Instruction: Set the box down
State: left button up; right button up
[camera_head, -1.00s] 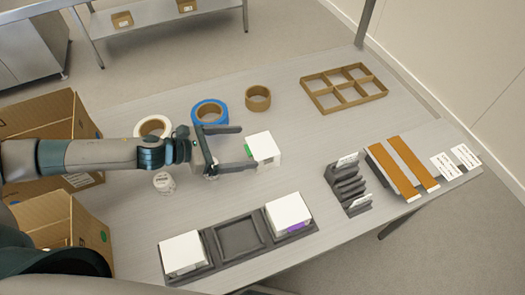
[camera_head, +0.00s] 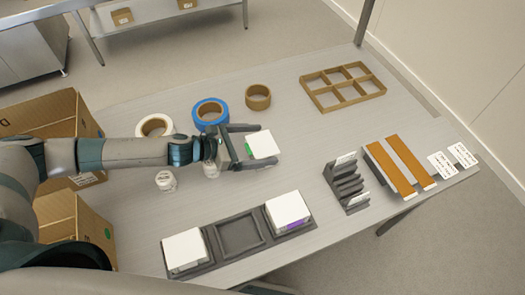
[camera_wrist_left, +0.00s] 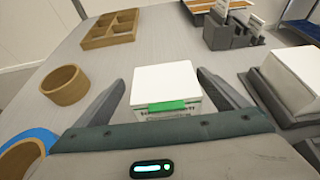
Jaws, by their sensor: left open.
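The box (camera_head: 262,143) has a white top and a green strip on the side facing my left gripper. It stands upright, apparently on the table. My left gripper (camera_head: 269,144) is open, with a finger along each side of the box. In the left wrist view, the box (camera_wrist_left: 166,82) sits between the spread fingers, with visible gaps on both sides. A dark three-compartment tray (camera_head: 209,242) lies near the front. Its left and right compartments hold white-topped boxes, the right one with a purple strip; its middle compartment is empty. My right gripper is not in view.
A blue tape roll (camera_head: 209,112), a white roll (camera_head: 154,125) and a brown roll (camera_head: 258,97) lie behind my left arm. A dark slotted rack (camera_head: 346,188) stands to the right. A divided wooden tray (camera_head: 343,87) is at the back. Cardboard boxes (camera_head: 72,222) stand at left.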

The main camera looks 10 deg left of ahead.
aim_at(274, 144)
pick_arm(q)
jog(key=x, duration=0.1)
jog(key=p+x, duration=0.1)
jog(key=x, duration=0.1)
jog(key=shift+d+r, duration=0.1)
jog(key=shift+d, duration=0.45)
jog(key=shift+w+d+f+p, duration=0.2)
jog(key=shift+d+f+p, duration=0.05)
jog(key=shift+d+p, duration=0.1)
jog(key=c, duration=1.2)
jog(key=shift+r, duration=0.2)
